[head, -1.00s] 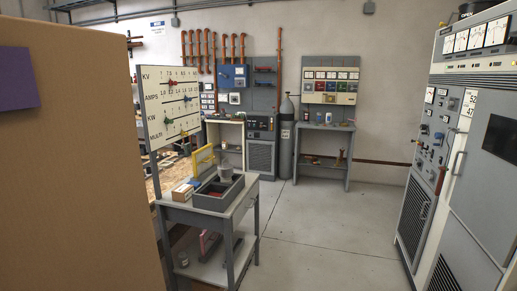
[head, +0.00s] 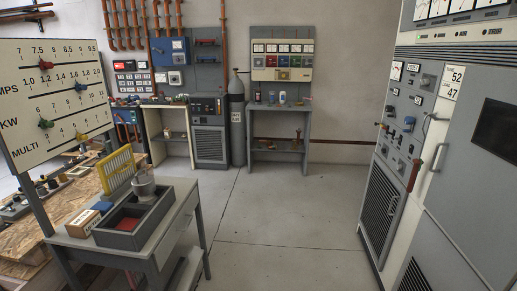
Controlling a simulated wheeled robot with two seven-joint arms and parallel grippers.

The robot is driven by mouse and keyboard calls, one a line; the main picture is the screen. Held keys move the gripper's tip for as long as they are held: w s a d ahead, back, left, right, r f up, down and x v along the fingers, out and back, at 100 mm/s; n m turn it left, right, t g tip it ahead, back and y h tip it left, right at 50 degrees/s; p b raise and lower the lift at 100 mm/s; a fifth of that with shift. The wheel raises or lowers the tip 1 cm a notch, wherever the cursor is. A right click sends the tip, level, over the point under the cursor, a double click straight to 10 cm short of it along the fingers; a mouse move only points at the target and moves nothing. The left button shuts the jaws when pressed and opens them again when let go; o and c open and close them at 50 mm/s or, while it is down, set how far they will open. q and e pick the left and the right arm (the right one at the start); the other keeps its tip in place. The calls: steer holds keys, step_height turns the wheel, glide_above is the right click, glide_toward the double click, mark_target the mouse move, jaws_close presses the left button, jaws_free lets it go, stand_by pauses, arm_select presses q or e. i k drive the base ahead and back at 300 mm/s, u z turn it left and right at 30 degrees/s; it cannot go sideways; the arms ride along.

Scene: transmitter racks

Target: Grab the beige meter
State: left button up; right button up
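I cannot pick out a beige meter for certain. A large cream scale board (head: 55,95) with coloured pointers stands at the left, on a post by the grey table. A beige panel (head: 282,73) with a row of small gauges hangs on the back wall above the far bench. Small items too tiny to identify stand on that far bench (head: 278,108). Neither of my grippers is in view.
A grey table (head: 160,225) at the lower left holds a grey tray (head: 128,238) and a yellow rack (head: 117,172). A wooden workbench (head: 60,210) is behind it. Tall grey cabinets (head: 455,150) line the right. The floor (head: 285,210) between is clear.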

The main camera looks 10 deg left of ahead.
mark_target(167, 134)
steer(key=i, duration=5.1)
steer(key=u, duration=1.7)
steer(key=i, duration=3.25)
steer(key=z, duration=1.05)
